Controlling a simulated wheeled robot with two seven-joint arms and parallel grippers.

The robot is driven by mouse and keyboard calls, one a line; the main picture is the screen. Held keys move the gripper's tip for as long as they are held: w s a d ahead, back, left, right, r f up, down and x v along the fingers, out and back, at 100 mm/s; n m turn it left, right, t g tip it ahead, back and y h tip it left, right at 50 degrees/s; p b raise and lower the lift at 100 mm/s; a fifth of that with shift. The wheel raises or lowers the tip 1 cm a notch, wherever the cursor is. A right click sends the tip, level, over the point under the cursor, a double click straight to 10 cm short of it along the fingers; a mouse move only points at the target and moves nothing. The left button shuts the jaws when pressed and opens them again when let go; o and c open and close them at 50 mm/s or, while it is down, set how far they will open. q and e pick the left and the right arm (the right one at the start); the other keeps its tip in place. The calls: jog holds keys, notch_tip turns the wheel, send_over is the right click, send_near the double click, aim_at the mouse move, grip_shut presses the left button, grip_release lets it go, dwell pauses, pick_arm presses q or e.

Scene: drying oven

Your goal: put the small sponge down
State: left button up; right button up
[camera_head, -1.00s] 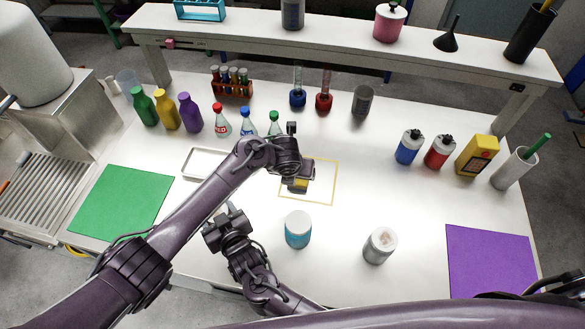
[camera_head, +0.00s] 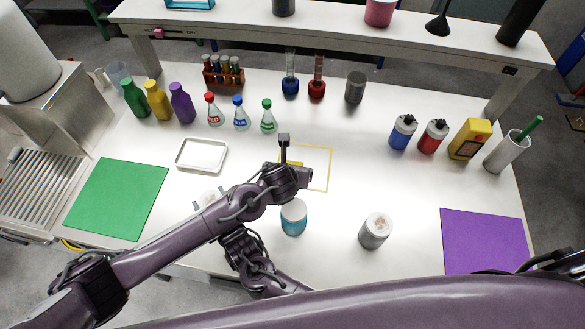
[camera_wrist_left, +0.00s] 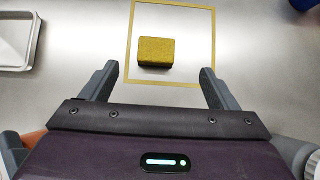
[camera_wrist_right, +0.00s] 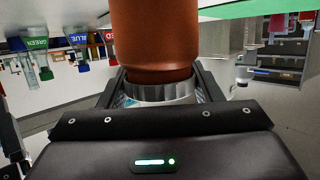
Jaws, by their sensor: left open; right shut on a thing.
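The small yellow sponge (camera_wrist_left: 156,52) lies flat on the table inside a yellow square outline (camera_wrist_left: 212,45), left of its centre in the left wrist view. In the head view only a sliver of the sponge (camera_head: 292,163) shows past my left arm. My left gripper (camera_wrist_left: 157,85) is open and empty, its fingers apart from the sponge and pointing toward it. My right gripper (camera_wrist_right: 155,90) is shut on a brown cylindrical container (camera_wrist_right: 153,35), around its ridged grey band. In the head view my left arm covers most of my right gripper.
An empty white tray (camera_head: 177,160) stands left of the outline. Red-, blue- and green-capped bottles (camera_head: 241,115) stand behind. A green mat (camera_head: 117,198) and purple mat (camera_head: 483,240) lie at the sides.

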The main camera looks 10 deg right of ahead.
pick_arm(q)
jog(key=shift+t, duration=0.4)
jog(key=x, duration=0.3)
jog(key=f+x, duration=0.1)
jog(key=x, duration=0.1)
jog(key=shift+s+a, duration=0.15)
jog(key=shift+s, duration=0.15)
jog(key=shift+x, duration=3.1)
jog(key=shift+a, duration=0.15)
jog(key=shift+c, duration=0.4)
jog(key=c, duration=1)
jog(key=shift+r, duration=0.1)
jog(key=shift+c, duration=0.2)
notch_tip(320, 180, up, 10)
